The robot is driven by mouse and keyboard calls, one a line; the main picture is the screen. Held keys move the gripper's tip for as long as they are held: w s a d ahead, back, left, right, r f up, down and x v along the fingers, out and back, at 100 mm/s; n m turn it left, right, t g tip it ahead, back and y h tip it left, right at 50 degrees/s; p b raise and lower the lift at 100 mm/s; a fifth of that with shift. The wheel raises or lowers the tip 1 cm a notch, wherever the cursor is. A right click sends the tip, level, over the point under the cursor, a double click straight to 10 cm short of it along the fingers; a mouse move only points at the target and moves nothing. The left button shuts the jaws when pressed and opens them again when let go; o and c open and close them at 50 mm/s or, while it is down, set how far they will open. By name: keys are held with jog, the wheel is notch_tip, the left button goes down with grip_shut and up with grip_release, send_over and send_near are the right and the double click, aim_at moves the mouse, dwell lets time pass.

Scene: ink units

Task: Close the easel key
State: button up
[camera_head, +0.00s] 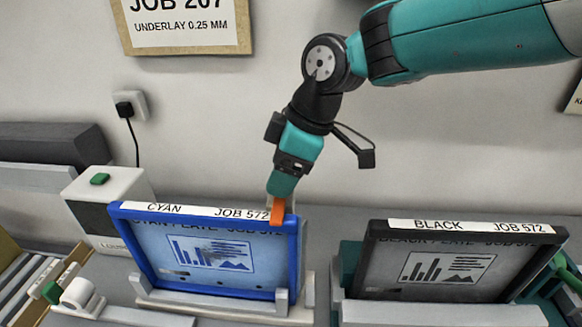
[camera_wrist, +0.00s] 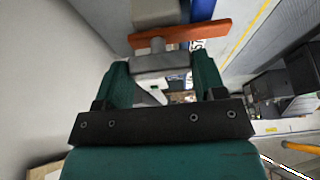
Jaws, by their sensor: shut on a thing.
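The cyan plate (camera_head: 210,255) stands in a blue frame on a grey easel (camera_head: 208,303). The orange easel key (camera_head: 278,211) is at the frame's top right corner. In the wrist view the key shows as an orange bar (camera_wrist: 180,36) with a grey stem and block in front of it. My gripper (camera_head: 282,190) comes down from above onto the key. In the wrist view its green fingers (camera_wrist: 162,76) stand on both sides of the grey block, shut on the key. The exact contact is partly hidden.
A black plate (camera_head: 455,268) stands in a similar holder to the right. A white box with a green button (camera_head: 100,180) stands at the left, near a wall socket (camera_head: 130,104). A job sign (camera_head: 187,22) hangs on the wall behind.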

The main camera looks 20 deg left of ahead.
jog(key=shift+a+r, duration=0.1)
jog(key=shift+a, duration=0.05)
jog(key=o, duration=1.3)
jog(key=p+v, duration=0.2)
jog(key=v, duration=1.5)
jog(key=shift+d+r, duration=0.1)
jog(key=shift+d, duration=0.15)
